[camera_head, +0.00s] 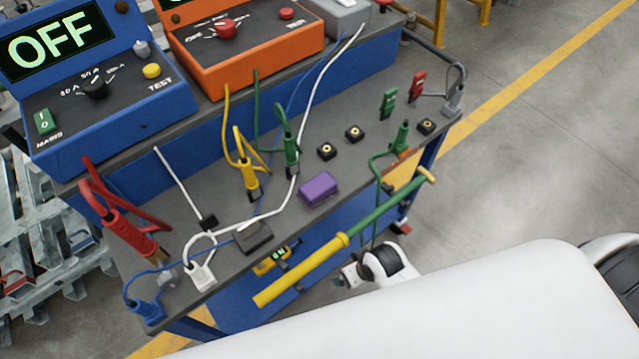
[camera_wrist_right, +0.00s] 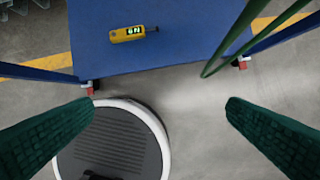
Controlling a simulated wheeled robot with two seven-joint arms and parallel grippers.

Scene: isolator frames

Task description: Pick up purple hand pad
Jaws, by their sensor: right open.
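The purple hand pad (camera_head: 318,190) is a small rounded block. It lies on the grey top of the blue bench, near the front edge and right of a yellow plug. It does not show in the right wrist view. My right gripper (camera_wrist_right: 162,108) is open and empty, with its two dark green fingers wide apart. Below it are the floor and the bench's blue lower shelf (camera_wrist_right: 160,60). In the head view a white and black arm part (camera_head: 385,265) shows in front of the bench, below the pad. My left gripper is not in view.
Around the pad stand a yellow plug (camera_head: 247,177), a green plug (camera_head: 291,152), black sockets (camera_head: 326,151) and loose cables. A green and yellow pole (camera_head: 345,238) slants across the bench front. A yellow meter (camera_wrist_right: 128,34) lies on the lower shelf.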

